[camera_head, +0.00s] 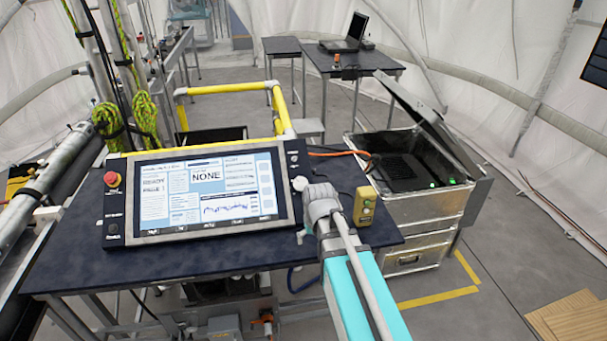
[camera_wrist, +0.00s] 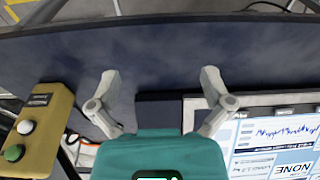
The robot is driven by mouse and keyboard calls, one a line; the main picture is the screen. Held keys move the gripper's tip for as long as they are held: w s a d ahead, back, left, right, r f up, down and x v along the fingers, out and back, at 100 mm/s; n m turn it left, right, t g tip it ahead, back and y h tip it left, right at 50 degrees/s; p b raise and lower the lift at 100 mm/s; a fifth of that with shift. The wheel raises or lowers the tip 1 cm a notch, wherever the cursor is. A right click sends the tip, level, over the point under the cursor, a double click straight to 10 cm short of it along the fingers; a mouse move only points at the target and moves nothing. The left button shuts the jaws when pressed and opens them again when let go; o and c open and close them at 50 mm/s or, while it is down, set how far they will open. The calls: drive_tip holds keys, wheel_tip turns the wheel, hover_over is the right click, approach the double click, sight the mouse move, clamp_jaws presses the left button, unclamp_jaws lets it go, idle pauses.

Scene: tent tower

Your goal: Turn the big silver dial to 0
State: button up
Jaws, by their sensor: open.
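A rounded light-grey piece (camera_head: 300,184) shows at the right edge of the console, close against my gripper. It may be the big silver dial, but I cannot tell it surely from a gripper finger. My gripper (camera_head: 318,192) is over the table just right of the screen. In the wrist view my gripper (camera_wrist: 160,78) has its two grey fingers spread wide, with nothing between the tips but dark tabletop behind. A dark block (camera_wrist: 160,108), the end of a console strip, shows between the finger bases. No dial face or pointer is readable in either view.
The console screen (camera_head: 208,190) reads "NONE". A red button (camera_head: 112,180) is at its left. A yellow button box (camera_head: 364,206) stands right of my gripper, also in the wrist view (camera_wrist: 38,130). An open metal case (camera_head: 405,205) stands right of the dark table (camera_head: 75,255).

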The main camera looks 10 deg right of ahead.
sight(301, 185)
drive_tip(key=w+r+t+p, duration=0.3)
drive_tip(key=w+r+p, duration=1.1)
drive_tip(key=r, duration=0.3)
drive_tip(key=shift+w+d+r, duration=0.15)
drive_tip(key=shift+w+d, duration=0.2)
drive_tip(key=shift+w, duration=0.2)
drive_tip(key=shift+f, duration=0.2)
drive_tip(key=b+x, duration=1.2)
drive_tip(key=x, duration=0.1)
drive_tip(key=shift+a+f, duration=0.2)
drive_tip(key=shift+w, duration=0.1)
